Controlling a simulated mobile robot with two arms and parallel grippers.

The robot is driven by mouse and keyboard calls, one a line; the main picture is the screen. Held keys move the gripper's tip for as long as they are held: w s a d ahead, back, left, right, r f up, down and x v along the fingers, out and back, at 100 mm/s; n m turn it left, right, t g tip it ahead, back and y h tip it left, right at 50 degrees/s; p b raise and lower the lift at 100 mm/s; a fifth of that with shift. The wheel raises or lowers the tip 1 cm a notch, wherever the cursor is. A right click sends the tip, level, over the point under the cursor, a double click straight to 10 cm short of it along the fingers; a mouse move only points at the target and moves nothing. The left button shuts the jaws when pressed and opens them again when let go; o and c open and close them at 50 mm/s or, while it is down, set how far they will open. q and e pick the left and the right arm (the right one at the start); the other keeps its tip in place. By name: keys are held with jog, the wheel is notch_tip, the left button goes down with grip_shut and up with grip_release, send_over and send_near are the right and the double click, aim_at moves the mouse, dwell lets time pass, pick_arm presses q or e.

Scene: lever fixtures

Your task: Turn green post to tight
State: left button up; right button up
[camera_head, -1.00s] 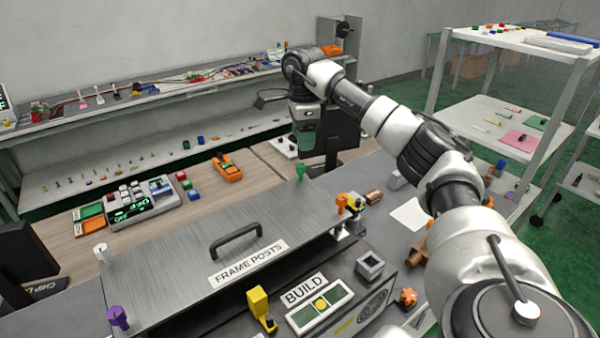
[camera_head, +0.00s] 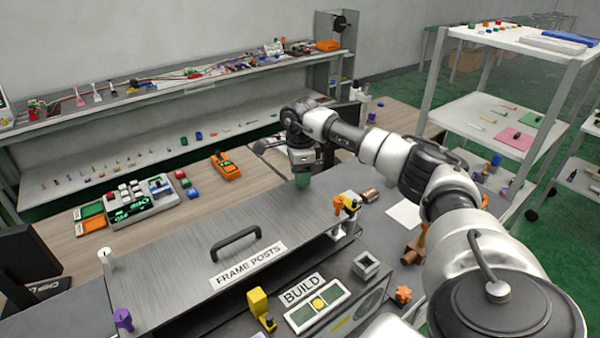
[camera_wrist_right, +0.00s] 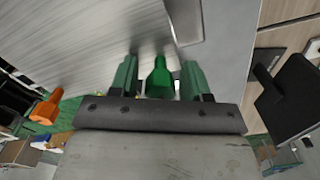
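The green post (camera_wrist_right: 160,82) stands on the grey panel labelled FRAME POSTS (camera_head: 200,262), near its far right corner. In the right wrist view it sits between the two green fingers of my right gripper (camera_wrist_right: 158,72), with a gap visible on each side. The gripper is open around it. In the head view my right gripper (camera_head: 303,181) is low over that corner and hides the post; the green there cannot be told apart as post or fingers. My left gripper is not in view.
A white post (camera_head: 106,257), a purple post (camera_head: 122,319) and an orange post (camera_head: 339,204) stand at other corners of the panel. A black handle (camera_head: 236,241) rises from its middle. A yellow lever (camera_head: 260,306) and a BUILD box (camera_head: 317,306) are in front.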

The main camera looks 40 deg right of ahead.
grip_shut()
jog(key=shift+m, duration=0.4)
jog(key=m, duration=0.3)
jog(key=shift+a+m, duration=0.1)
jog(key=shift+m, duration=0.3)
jog(key=m, duration=0.4)
jog(key=shift+r+m, duration=0.1)
jog(key=shift+m, duration=0.2)
jog(key=m, duration=0.5)
jog(key=shift+a, duration=0.15)
jog(key=shift+a+m, duration=0.1)
jog(key=shift+m, duration=2.3)
jog(key=shift+r, duration=0.1)
